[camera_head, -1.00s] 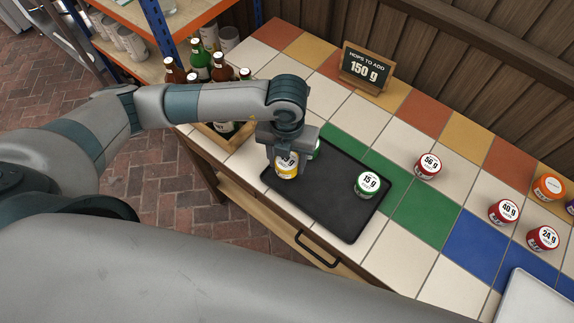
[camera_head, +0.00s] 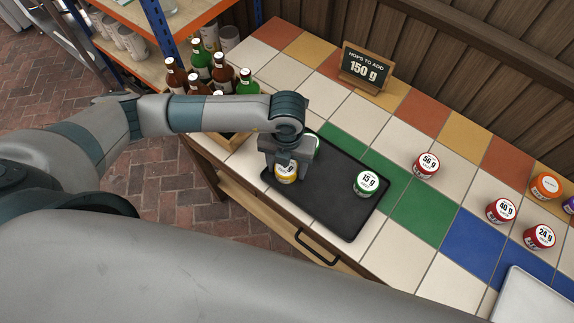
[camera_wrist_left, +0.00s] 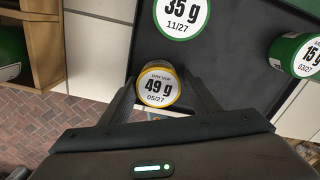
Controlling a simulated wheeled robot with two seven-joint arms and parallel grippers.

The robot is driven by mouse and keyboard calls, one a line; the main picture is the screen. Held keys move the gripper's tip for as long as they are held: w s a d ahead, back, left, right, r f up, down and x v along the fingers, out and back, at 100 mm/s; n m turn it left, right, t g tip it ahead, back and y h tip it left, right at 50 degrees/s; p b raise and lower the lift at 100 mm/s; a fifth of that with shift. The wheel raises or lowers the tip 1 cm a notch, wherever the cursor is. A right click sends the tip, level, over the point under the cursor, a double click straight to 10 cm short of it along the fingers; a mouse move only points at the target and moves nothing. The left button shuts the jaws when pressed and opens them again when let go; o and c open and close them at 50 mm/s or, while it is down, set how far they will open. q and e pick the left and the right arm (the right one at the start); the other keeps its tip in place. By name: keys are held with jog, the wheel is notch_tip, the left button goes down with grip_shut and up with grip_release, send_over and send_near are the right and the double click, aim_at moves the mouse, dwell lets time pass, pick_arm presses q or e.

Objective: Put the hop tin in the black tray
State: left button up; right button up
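A yellow-banded hop tin (camera_head: 286,175) marked 49 g is between the fingers of my left gripper (camera_head: 286,164), over the left end of the black tray (camera_head: 325,205). In the left wrist view the fingers sit close against both sides of the tin (camera_wrist_left: 158,86). Whether its base touches the tray is hidden. A green 15 g tin (camera_head: 366,184) stands in the tray's right part. A green 35 g tin (camera_wrist_left: 182,15) stands in the tray just beyond the held tin, and my gripper mostly hides it in the head view. My right gripper is not in view.
Red tins marked 56 g (camera_head: 426,165), 40 g (camera_head: 501,210) and 24 g (camera_head: 539,236) stand on the tiles to the right. An orange tin (camera_head: 546,186) is farther right. A sign (camera_head: 365,67) reads 150 g. Several bottles (camera_head: 200,62) stand behind my left arm. A pale tray (camera_head: 535,300) lies at lower right.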

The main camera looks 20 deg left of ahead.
pick_arm(q)
jog(key=shift+r, duration=0.7)
notch_tip(320, 180, up, 11)
jog(key=b, duration=0.3)
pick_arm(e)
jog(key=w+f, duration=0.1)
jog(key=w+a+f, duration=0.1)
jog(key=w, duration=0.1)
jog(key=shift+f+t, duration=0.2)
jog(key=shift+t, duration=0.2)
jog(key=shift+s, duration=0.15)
